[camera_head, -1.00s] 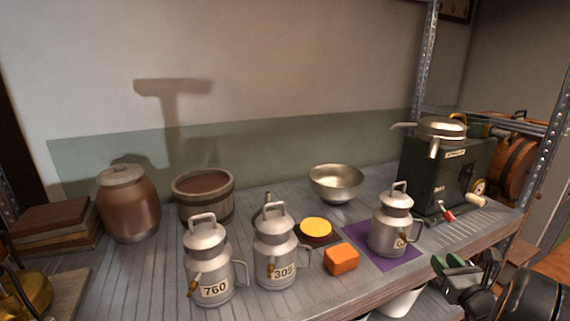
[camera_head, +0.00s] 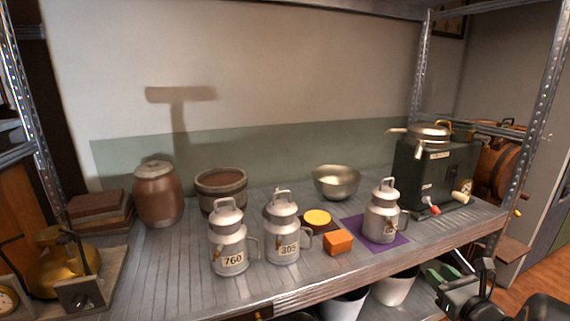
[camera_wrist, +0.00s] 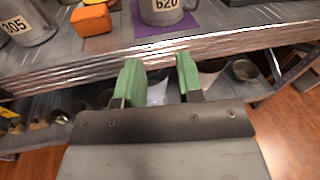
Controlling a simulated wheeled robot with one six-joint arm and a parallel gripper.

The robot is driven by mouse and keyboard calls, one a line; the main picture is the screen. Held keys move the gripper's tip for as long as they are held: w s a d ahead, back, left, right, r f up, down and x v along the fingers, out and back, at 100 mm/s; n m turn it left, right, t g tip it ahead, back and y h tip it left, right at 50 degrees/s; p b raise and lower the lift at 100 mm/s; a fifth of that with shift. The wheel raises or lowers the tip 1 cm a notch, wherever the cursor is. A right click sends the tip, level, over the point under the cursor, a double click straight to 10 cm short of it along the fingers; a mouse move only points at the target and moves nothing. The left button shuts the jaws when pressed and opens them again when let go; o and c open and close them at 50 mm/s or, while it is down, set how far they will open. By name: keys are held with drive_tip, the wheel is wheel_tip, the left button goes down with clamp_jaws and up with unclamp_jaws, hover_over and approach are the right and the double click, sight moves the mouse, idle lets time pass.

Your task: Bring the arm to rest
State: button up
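My gripper (camera_wrist: 158,78) shows in the wrist view with its two green fingers apart and nothing between them. It is in front of the shelf's front edge. In the head view my gripper (camera_head: 440,272) is at the lower right, partly hidden by my dark arm. The closest things on the shelf are an orange block (camera_head: 338,241) and a metal milk can (camera_head: 381,214) on a purple mat (camera_head: 400,238). In the wrist view the can (camera_wrist: 161,10) reads 620. The fingers do not touch either one.
Milk cans marked 760 (camera_head: 230,240) and 305 (camera_head: 283,232) stand left of the orange block. A metal bowl (camera_head: 336,182) and a green machine (camera_head: 437,172) are behind. White buckets (camera_head: 396,288) stand on the lower shelf. A metal post (camera_head: 535,100) rises at the right.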

drive_tip(key=s+a+r+n+g+y+p, duration=0.3)
drive_tip(key=a+r+n+g+p, duration=0.3)
drive_tip(key=a+n, duration=0.4)
drive_tip(key=s+a+r+n+g+y+p, duration=0.2)
drive_tip(key=a+r+n+g+p, duration=0.3)
drive_tip(key=a+n+p, duration=0.45)
drive_tip(key=s+a+r+n+g+h+p, duration=0.2)
drive_tip(key=s+r+n+h+p, duration=0.5)
drive_tip(key=r+n, duration=0.3)
drive_tip(key=n+p, duration=0.1)
drive_tip(key=n, duration=0.2)
drive_tip(key=shift+s+a+r+n+p, duration=0.2)
drive_tip(key=shift+a+r+n+p, duration=0.05)
drive_tip(key=shift+a+n+p, duration=0.1)
